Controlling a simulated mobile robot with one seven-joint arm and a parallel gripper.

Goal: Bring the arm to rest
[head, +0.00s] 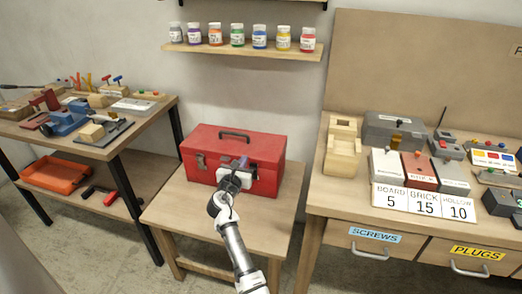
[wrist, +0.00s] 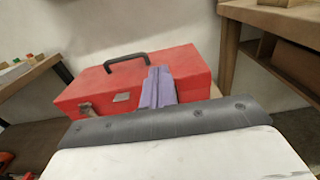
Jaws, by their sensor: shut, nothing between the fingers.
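My arm reaches up from the bottom of the head view. My gripper (head: 243,161) is in front of the red toolbox (head: 205,150) and hides part of its front. In the wrist view, the purple fingers of my gripper (wrist: 158,75) are together with nothing between them. They overlap the front and top edge of the red toolbox (wrist: 195,72), which is closed with its dark handle folded over the lid. I cannot tell whether the fingers touch it. The toolbox sits on a small wooden table (head: 178,205).
A workbench (head: 325,190) with cards, blocks and drawers stands at the right. A table (head: 150,125) with tools stands at the left, an orange tray (head: 55,175) on its lower shelf. A wall shelf (head: 240,50) holds several paint jars. Floor shows between the tables.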

